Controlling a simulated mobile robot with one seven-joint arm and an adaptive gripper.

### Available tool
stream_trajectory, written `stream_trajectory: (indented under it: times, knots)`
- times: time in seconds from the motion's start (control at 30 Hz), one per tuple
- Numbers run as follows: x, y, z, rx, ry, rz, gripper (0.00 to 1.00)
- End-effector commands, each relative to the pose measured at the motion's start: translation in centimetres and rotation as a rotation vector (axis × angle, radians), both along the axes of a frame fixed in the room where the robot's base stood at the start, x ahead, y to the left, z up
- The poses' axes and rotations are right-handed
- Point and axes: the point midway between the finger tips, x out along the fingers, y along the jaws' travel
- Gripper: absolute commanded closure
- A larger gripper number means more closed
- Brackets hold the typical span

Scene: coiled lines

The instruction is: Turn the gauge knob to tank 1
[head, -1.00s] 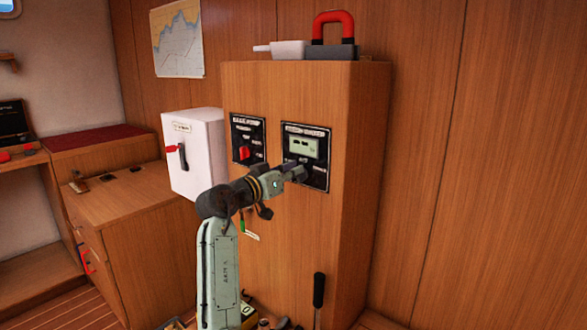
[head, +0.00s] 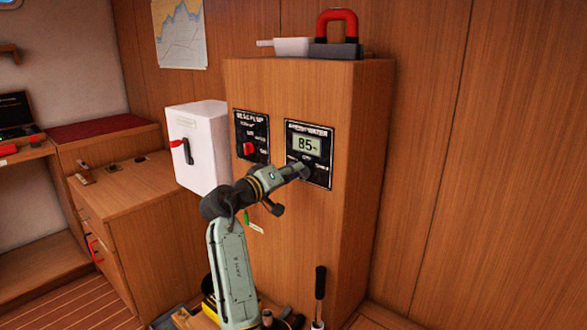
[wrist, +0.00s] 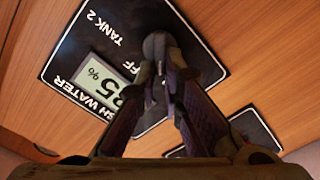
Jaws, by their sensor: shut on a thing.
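The fresh water gauge panel (head: 318,165) is a black plate on the wooden cabinet front. Its display (head: 306,145) reads 85 in the head view and 85% in the wrist view (wrist: 92,80). The gauge knob is mostly hidden by my gripper in the head view. My gripper (head: 302,171) is at the lower part of the panel, below the display. In the wrist view my fingers (wrist: 160,82) are closed together on the dark grey knob. The labels TANK 2 (wrist: 100,27) and OFF show beside it, upside down. The knob's exact pointing direction is unclear.
The bilge pump panel (head: 251,136) with a red knob (head: 249,149) is just left. A white box (head: 199,150) with a red-handled lever stands further left. A black-handled lever (head: 320,283) rises below. The cabinet top holds a red-handled object (head: 336,35).

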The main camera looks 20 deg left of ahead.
Motion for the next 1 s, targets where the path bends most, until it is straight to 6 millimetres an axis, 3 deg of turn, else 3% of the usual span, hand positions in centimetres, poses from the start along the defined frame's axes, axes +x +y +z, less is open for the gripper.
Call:
stream_trajectory:
  times: [0.37,0.4,0.67,1.0]
  knots:
    - [0.0,0.01,-0.09,-0.008,0.004,-0.001,1.0]
    - [0.0,0.01,-0.09,-0.008,0.004,-0.001,0.9]
    - [0.0,0.01,-0.04,-0.007,0.002,0.0,0.73]
    - [-0.18,0.1,-0.02,-0.006,0.001,0.001,0.72]
